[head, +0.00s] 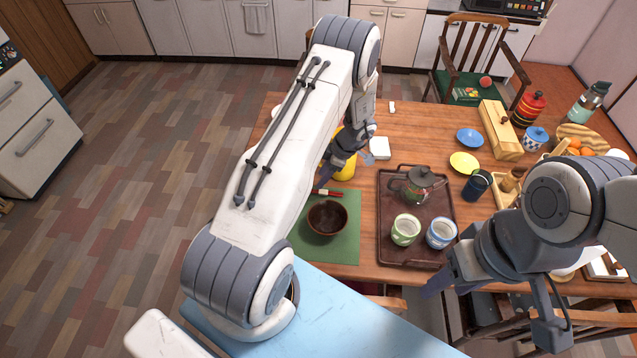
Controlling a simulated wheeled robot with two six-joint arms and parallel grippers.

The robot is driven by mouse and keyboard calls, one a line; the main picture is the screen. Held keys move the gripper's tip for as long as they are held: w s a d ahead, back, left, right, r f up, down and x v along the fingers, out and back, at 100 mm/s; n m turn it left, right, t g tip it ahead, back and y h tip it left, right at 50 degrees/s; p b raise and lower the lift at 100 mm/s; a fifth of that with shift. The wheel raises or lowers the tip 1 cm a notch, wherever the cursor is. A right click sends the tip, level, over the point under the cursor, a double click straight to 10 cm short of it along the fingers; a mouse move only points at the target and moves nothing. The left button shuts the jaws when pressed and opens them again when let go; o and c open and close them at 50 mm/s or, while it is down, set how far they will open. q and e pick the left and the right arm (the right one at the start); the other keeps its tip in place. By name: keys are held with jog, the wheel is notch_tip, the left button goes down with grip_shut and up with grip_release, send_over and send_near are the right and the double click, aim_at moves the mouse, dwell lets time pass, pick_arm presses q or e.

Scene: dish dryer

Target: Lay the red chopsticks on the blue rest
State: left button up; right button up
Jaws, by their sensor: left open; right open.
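A small red piece (329,192), likely an end of the red chopsticks, shows at the far edge of the green placemat (345,243); my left arm hides what lies to its left. I cannot make out the blue rest; it may be behind that arm. My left gripper (333,174) is open, pointing down just above and beyond the red piece, in front of a yellow object (347,169). I see nothing held in it. My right gripper (492,312) is open and empty at the table's near right edge.
A dark bowl (327,219) sits on the placemat. To the right, a brown tray (391,252) holds a teapot (417,186) and two cups. Blue (469,138) and yellow (464,162) saucers, a dark mug (477,186) and a wooden box (500,130) stand farther right.

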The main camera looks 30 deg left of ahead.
pick_arm(q)
jog(key=v, duration=0.8)
jog(key=shift+b, duration=0.3)
jog(key=shift+s+a, duration=0.1)
